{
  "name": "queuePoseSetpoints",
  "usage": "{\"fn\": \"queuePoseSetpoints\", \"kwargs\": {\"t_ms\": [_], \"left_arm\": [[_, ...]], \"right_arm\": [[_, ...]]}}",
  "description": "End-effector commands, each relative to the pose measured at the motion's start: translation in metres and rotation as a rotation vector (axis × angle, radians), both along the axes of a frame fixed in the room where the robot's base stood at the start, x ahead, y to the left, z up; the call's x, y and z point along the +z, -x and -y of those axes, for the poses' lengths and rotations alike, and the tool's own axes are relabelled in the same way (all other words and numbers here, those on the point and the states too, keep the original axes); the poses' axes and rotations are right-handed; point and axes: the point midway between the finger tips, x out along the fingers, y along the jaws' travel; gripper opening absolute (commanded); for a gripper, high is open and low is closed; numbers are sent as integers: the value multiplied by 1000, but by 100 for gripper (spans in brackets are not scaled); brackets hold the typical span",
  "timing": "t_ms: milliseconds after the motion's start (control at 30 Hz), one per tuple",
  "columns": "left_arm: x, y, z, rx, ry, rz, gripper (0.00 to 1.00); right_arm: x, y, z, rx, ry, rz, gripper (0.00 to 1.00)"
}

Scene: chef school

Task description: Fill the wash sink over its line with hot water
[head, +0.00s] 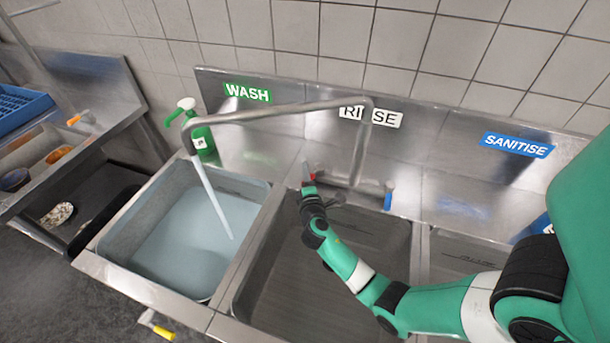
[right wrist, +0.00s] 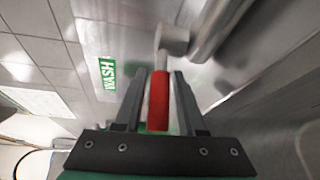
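The wash sink (head: 118,247) is the left basin, below the green WASH sign (head: 247,92). Pale blue water (head: 190,240) lies in it. A stream (head: 210,200) runs from the swivel spout (head: 270,112) into this basin. No fill line can be made out. My right gripper (head: 309,183) is at the tap's red handle (head: 309,176), above the middle basin. In the right wrist view, the red handle (right wrist: 158,100) lies between the fingers of my right gripper (right wrist: 160,78), with narrow gaps on both sides. My left gripper is out of view.
The rinse basin (head: 300,290) lies under my right arm. A blue tap handle (head: 388,200) stands to its right. A green pump bottle (head: 200,140) stands behind the wash sink. A yellow-handled valve (head: 157,325) is at the front edge. A side counter holds a blue rack (head: 22,108).

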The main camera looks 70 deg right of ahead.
Motion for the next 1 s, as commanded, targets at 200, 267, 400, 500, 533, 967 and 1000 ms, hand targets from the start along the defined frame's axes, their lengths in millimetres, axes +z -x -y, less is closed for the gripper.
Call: {"fn": "queuePoseSetpoints", "kwargs": {"t_ms": [200, 267, 400, 500, 533, 967, 1000], "left_arm": [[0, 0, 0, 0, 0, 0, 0], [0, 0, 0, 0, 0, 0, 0], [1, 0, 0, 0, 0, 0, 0], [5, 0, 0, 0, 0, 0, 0], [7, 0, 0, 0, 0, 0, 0], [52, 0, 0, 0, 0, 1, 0], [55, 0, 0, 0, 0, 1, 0]], "right_arm": [[1, 0, 0, 0, 2, 0, 53], [1, 0, 0, 0, 2, 0, 53], [1, 1, -4, 0, 2, -1, 53], [4, 5, -16, 3, 3, -2, 53], [5, 8, -21, 4, 2, -2, 53], [22, 41, -99, 0, -1, -6, 53], [21, 42, -101, 0, 0, -5, 53]]}}
